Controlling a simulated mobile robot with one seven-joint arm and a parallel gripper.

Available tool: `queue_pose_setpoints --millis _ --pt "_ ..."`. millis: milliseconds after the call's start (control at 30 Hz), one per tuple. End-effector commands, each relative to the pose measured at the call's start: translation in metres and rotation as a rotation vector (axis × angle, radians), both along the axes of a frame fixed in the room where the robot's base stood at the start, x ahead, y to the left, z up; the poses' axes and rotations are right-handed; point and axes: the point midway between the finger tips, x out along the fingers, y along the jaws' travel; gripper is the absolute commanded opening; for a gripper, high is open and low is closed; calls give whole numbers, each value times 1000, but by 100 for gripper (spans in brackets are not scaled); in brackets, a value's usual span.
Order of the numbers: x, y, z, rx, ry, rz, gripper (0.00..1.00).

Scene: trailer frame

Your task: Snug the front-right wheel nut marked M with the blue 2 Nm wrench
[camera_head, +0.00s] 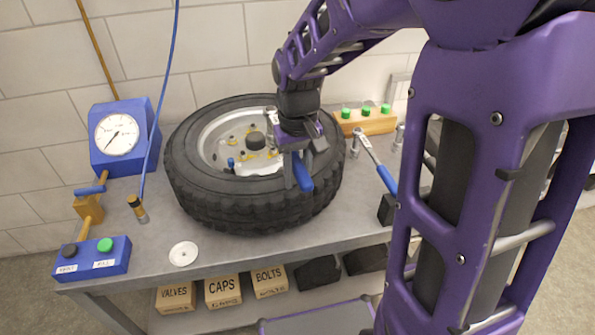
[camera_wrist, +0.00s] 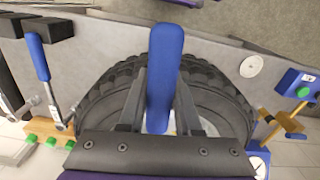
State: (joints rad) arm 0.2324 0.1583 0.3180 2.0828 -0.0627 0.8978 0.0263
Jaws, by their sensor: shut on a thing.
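My gripper (camera_head: 297,182) is over the near right side of the wheel. It is shut on a blue-handled tool (camera_head: 305,172); in the wrist view the blue handle (camera_wrist: 165,62) sits between both fingers (camera_wrist: 160,95). The tool's working end is hidden behind my gripper, and any torque marking is not readable. The wheel (camera_head: 245,208) lies flat on the bench, with yellowish nuts (camera_head: 231,142) around its dark hub. I cannot make out which nut is marked M. A second wrench with a blue handle (camera_head: 387,179) lies on the bench right of the wheel.
A wooden block with green knobs (camera_head: 362,124) stands behind right. A blue gauge box (camera_head: 118,140), a blue box with buttons (camera_head: 95,260) and a white disc (camera_head: 184,253) are left. Labelled bins (camera_head: 222,291) sit on the shelf below. The bench's front edge is clear near the tyre.

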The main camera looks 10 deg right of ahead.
Motion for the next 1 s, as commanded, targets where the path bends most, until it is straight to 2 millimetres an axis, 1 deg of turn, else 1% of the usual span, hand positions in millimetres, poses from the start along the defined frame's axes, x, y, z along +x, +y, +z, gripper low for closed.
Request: queue_pose_setpoints --millis 100,567,1000 --pt "1 0 -5 0 -5 0 0" --pt "1 0 -6 0 -5 0 0" --pt "1 0 -18 0 -5 0 0"
